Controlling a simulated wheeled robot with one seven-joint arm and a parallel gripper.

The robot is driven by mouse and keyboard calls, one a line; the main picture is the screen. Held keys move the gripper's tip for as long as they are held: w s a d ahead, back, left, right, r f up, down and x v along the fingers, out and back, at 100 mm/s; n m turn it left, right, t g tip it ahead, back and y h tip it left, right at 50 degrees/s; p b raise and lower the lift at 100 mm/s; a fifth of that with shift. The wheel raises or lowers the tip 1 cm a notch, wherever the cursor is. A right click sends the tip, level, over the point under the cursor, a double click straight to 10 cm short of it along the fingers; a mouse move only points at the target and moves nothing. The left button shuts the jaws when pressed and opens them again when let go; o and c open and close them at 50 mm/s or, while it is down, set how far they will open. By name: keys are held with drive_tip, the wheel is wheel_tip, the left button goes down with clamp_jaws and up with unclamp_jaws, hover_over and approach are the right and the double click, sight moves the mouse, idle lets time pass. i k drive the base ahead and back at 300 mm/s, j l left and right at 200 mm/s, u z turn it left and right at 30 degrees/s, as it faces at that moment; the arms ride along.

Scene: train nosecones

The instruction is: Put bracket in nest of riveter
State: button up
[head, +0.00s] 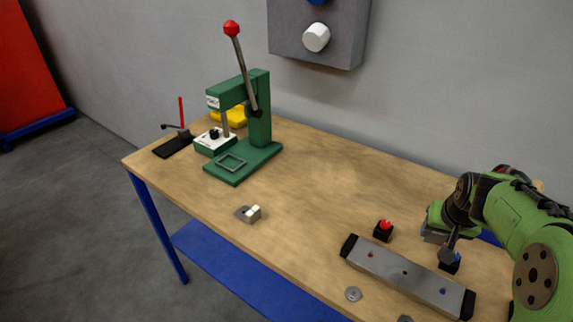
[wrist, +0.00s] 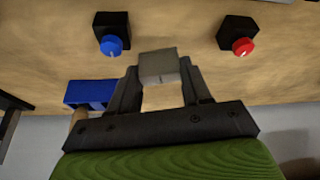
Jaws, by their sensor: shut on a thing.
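My gripper (wrist: 159,76) is shut on a plain grey block-like piece, taken here as the bracket (wrist: 158,64), held between the fingertips in the wrist view. In the head view my gripper (head: 444,240) is at the right end of the table, near the blue button, and the held piece is hard to make out. The green riveter (head: 259,125) stands at the far left of the table, with its red-knobbed lever raised. A rectangular frame, apparently the nest (head: 232,162), lies empty on its green base, far from my gripper.
A red button (head: 384,230) and a long grey bar (head: 407,277) with black ends are near my gripper. A small grey-and-white part (head: 249,213) lies near the front edge. A black tool (head: 175,144) and yellow item (head: 236,118) flank the riveter. The table's middle (head: 310,185) is clear.

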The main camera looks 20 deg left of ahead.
sight(231, 164)
drive_tip(key=k+j+u, duration=0.1)
drive_tip(key=j+u, duration=0.2)
drive_tip(key=j, duration=0.45)
drive_tip(key=j+u, duration=0.3)
drive_tip(key=j, duration=0.45)
drive_tip(key=i+j+u, duration=0.35)
drive_tip(key=j, duration=0.35)
drive_tip(key=i+j+u, duration=0.3)
drive_tip(key=i+j, duration=0.25)
drive_tip(key=i+l+u, duration=0.2)
drive_tip(key=i, duration=0.15)
drive_tip(key=i+l+u, duration=0.2)
drive_tip(key=i, duration=0.2)
